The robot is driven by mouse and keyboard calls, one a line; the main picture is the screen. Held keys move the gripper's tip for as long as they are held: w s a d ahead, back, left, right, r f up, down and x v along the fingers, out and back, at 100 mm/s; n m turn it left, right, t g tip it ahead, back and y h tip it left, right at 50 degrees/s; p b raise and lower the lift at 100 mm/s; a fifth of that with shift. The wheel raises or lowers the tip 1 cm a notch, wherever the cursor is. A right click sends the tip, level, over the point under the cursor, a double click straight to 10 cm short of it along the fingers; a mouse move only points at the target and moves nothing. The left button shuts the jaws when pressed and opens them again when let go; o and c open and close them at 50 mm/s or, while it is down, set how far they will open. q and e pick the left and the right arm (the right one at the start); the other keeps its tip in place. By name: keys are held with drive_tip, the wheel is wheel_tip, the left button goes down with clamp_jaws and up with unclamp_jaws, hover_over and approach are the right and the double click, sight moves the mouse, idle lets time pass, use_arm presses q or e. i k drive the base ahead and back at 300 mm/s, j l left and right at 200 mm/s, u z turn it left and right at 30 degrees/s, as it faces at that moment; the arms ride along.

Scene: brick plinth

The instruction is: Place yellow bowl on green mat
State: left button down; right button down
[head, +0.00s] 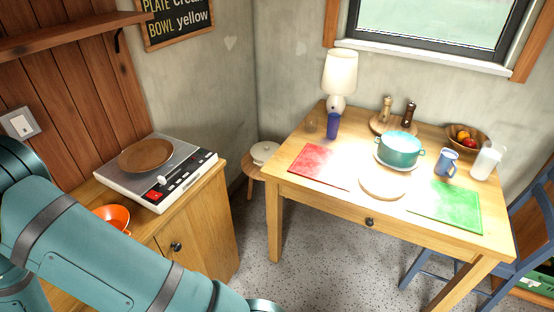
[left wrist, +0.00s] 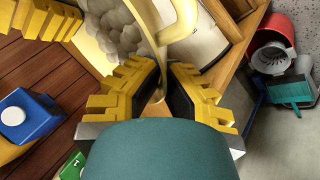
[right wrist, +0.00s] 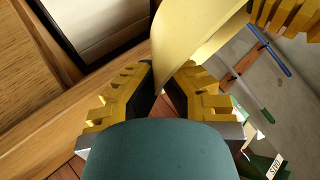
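The green mat (head: 450,207) lies bare at the right front of the wooden table in the head view. The yellow bowl does not show in the head view. In the right wrist view the pale yellow bowl (right wrist: 195,35) has its wall between the fingers of my right gripper (right wrist: 165,75). In the left wrist view the bowl's curved yellow edge (left wrist: 180,22) runs down between the fingers of my left gripper (left wrist: 163,75). Grey lumps show at the bowl there. Both grippers look shut on it, on different sides.
The table (head: 300,186) also holds a red mat (head: 318,164), a round cream plate (head: 383,187), a teal pot (head: 399,148), a blue mug (head: 446,162) and a white jug (head: 486,161). A blue chair (head: 530,235) stands at right. A counter with a hotplate (head: 155,170) is left.

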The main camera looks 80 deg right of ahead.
sight(442, 202)
drive_tip(key=z, duration=0.55)
drive_tip(key=l+z, duration=0.15)
drive_tip(key=z, duration=0.9)
drive_tip(key=l+z, duration=0.15)
drive_tip(key=z, duration=0.9)
drive_tip(key=i+z, duration=0.1)
drive_tip(key=z, duration=0.95)
drive_tip(key=i+z, duration=0.1)
drive_tip(key=z, duration=0.4)
drive_tip(key=i, duration=0.15)
